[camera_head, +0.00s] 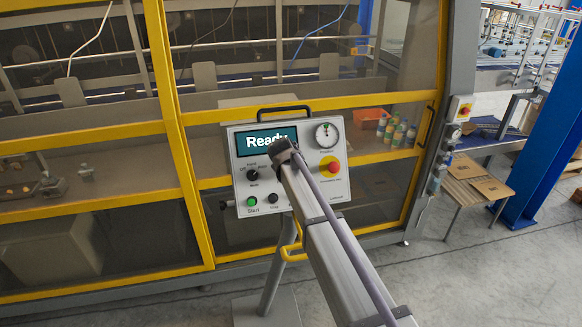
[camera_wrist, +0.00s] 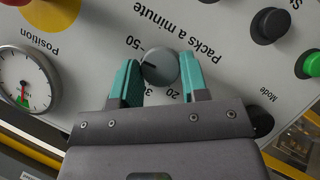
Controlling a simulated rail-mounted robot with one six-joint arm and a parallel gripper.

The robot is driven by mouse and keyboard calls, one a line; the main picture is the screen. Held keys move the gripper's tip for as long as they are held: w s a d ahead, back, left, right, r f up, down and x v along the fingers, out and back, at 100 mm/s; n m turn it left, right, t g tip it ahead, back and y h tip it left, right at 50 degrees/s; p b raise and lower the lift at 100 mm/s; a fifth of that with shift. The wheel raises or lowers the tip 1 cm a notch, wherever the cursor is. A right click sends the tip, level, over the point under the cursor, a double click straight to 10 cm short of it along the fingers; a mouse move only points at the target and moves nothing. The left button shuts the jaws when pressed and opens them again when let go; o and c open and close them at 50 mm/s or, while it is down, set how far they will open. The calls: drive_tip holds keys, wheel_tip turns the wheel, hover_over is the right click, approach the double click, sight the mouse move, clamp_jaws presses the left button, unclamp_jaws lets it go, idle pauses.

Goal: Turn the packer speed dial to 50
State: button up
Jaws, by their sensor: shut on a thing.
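The packer speed dial (camera_wrist: 164,58) is a round grey knob under upside-down lettering reading "Packs a minute" in the wrist view. My gripper (camera_wrist: 158,72) has its two teal fingers on either side of the knob, shut on it. A dark mark shows on the left part of the knob's face, towards the side of the printed 50 (camera_wrist: 132,42). Its exact reading is hard to tell. The 20 and 30 show near the fingers, and the left finger hides part of the scale. In the head view my arm hides the dial on the control panel (camera_head: 240,184).
The panel's screen (camera_head: 262,141) reads "Ready". A position gauge (camera_head: 326,135), a red emergency stop (camera_head: 331,167), a mode knob (camera_head: 252,175), a green start button (camera_head: 252,201) and a black button (camera_wrist: 269,25) surround the dial. The yellow-framed packer (camera_head: 170,120) stands behind.

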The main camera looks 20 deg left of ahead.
drive_tip(key=shift+d+m+g, duration=0.1)
drive_tip(key=shift+m+g, duration=0.2)
drive_tip(key=shift+m, duration=0.2)
drive_tip(key=shift+f+y, duration=0.1)
drive_tip(key=shift+y, duration=0.2)
drive_tip(key=o, duration=0.6)
drive_tip(key=shift+o, duration=0.2)
